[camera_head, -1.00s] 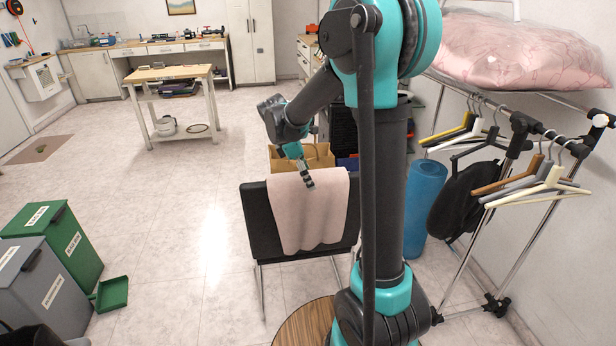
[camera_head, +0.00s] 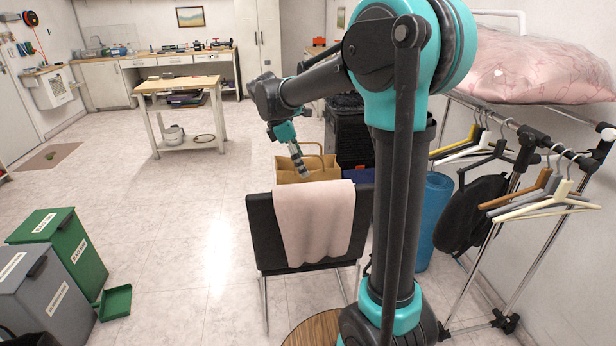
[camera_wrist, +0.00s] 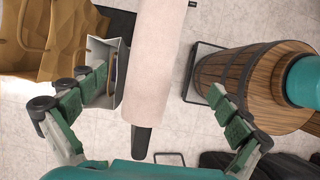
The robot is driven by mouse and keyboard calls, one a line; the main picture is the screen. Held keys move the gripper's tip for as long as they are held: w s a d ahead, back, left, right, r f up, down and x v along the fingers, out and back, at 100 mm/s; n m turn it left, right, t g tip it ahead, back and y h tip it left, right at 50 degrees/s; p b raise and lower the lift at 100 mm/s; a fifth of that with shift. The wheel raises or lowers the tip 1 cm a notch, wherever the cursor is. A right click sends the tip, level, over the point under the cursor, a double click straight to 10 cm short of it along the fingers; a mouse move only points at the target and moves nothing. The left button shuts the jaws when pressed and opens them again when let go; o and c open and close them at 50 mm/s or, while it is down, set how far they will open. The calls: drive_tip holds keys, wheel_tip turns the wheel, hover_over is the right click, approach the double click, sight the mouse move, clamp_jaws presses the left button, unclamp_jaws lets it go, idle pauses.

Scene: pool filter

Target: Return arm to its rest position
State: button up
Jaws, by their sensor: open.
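My gripper (camera_head: 298,160) hangs from my raised arm above the back of a black chair (camera_head: 275,235), in front of a brown paper bag. A pale pink towel (camera_head: 315,220) is draped over the chair back. In the wrist view my gripper (camera_wrist: 160,100) is open, its green-padded fingers far apart with nothing held between them. The towel (camera_wrist: 155,60) shows below, between the fingers, apart from them as far as I can tell.
The paper bag (camera_head: 290,172) stands behind the chair. A clothes rack with several hangers (camera_head: 545,200) and a blue roll (camera_head: 435,215) are at the right. Green (camera_head: 75,250) and grey (camera_head: 40,300) bins stand at the left. A workbench (camera_head: 180,85) is further back; the floor left of the chair is clear.

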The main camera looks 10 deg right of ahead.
drive_tip(key=s+d+f+m+t+y, duration=0.2)
drive_tip(key=s+d+f+m, duration=0.2)
drive_tip(key=s+f+m, duration=0.4)
drive_tip(key=s+d+f+m+t+y, duration=0.2)
drive_tip(key=s+d+f+m, duration=0.2)
drive_tip(key=s+f+m, duration=0.5)
drive_tip(key=s+m, duration=0.1)
drive_tip(key=s, duration=0.4)
drive_tip(key=shift+f+y, duration=0.3)
